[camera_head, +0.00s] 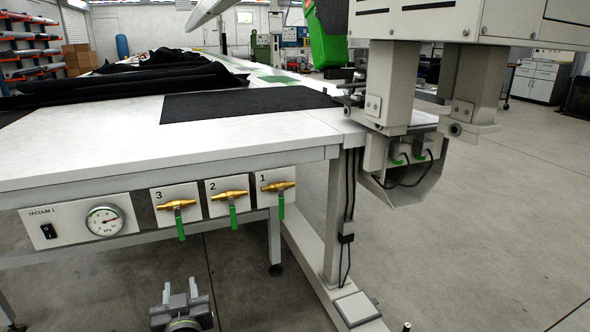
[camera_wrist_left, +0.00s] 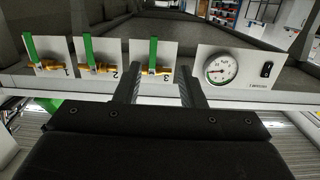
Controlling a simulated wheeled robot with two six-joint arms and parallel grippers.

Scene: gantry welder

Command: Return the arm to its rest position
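My left gripper (camera_head: 180,288) is low in front of the table, at the bottom of the head view, below the valve panels. Its two fingers are apart with nothing between them. The left wrist view also shows the open fingers (camera_wrist_left: 161,75), pointing toward the valve row and apart from it, with the view turned upside down. Valve 3 (camera_head: 177,204), valve 2 (camera_head: 230,194) and valve 1 (camera_head: 277,186) have brass bodies and green levers hanging down in the head view. My right gripper is not in view.
A vacuum panel with a gauge (camera_head: 104,220) sits left of the valves. The white table (camera_head: 90,145) carries dark fabric (camera_head: 250,103). The gantry (camera_head: 400,85) stands at the right. A foot pedal (camera_head: 356,308) is on the floor. The floor at the right (camera_head: 480,240) is clear.

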